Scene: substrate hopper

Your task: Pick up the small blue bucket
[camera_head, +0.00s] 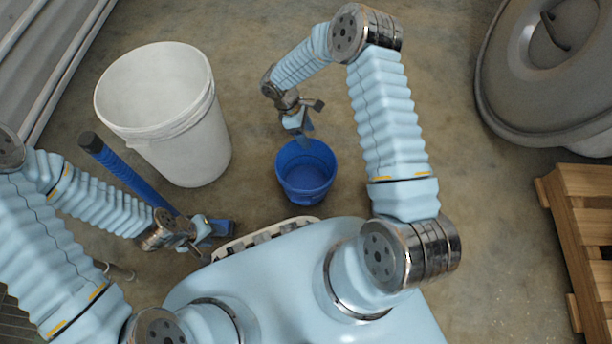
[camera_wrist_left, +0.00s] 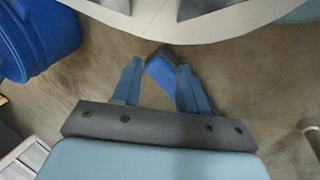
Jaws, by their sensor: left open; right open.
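The small blue bucket (camera_head: 305,185) stands upright and open on the floor, in front of my base. It also shows at the upper left of the left wrist view (camera_wrist_left: 38,38). My right gripper (camera_head: 304,134) is open at the far rim of the bucket; I cannot tell whether it touches. My left gripper (camera_head: 220,230) is open, low and left of the bucket, near my base. In the left wrist view its two fingers (camera_wrist_left: 160,68) are apart, with a blue piece (camera_wrist_left: 166,72) at their tips. The bucket is outside these fingers.
A large white bucket (camera_head: 180,130) stands left of the blue one. A blue pole with a black end (camera_head: 120,167) passes behind my left arm. A grey lidded bin (camera_head: 540,80) and wooden pallet (camera_head: 585,225) are at right.

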